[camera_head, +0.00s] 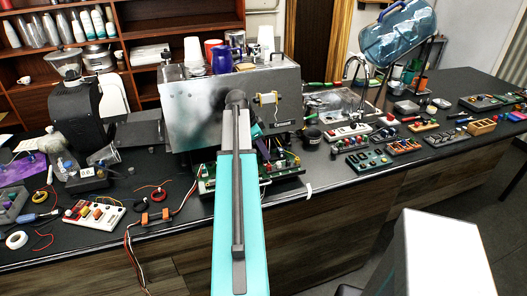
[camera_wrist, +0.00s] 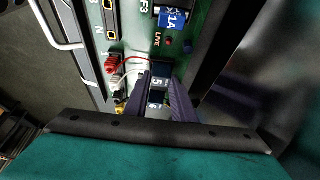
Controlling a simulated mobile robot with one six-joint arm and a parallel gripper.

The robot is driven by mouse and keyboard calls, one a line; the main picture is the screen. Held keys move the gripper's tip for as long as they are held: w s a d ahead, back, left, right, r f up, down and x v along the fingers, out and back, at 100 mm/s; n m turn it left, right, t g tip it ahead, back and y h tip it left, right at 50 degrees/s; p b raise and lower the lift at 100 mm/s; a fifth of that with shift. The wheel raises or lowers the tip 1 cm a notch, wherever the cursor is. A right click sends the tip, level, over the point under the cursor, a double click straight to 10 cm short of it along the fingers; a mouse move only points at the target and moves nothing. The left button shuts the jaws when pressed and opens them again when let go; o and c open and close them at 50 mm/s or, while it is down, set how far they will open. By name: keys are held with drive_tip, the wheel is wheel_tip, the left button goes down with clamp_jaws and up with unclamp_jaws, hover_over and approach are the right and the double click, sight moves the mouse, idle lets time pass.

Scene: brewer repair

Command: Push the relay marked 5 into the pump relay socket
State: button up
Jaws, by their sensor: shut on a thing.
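In the wrist view my gripper (camera_wrist: 162,84) has its dark purple-grey fingers closed around a small dark block. That block is the relay marked 5 (camera_wrist: 157,82). A second label reading 6 (camera_wrist: 153,106) shows just below it between the fingers. The relay is at the green circuit board (camera_wrist: 135,35); I cannot tell whether it is seated. The socket under it is hidden. In the head view the board (camera_head: 208,172) sits at the foot of the metal brewer (camera_head: 203,110); my arm covers its middle, and the relay is not clear there.
A blue part marked 1A (camera_wrist: 170,18), a red connector (camera_wrist: 113,64) and red and white wires lie close to my fingers. Several small boards (camera_head: 368,160) lie at right.

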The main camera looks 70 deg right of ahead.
idle(0.3)
drive_tip(key=o, duration=1.1)
drive_tip(key=shift+w+r, duration=0.1)
drive_tip(key=shift+r, duration=0.05)
drive_tip(key=b+v, duration=0.3)
drive_tip(key=v, duration=1)
drive_tip(key=shift+a+r+b, duration=0.15)
drive_tip(key=shift+b, duration=0.25)
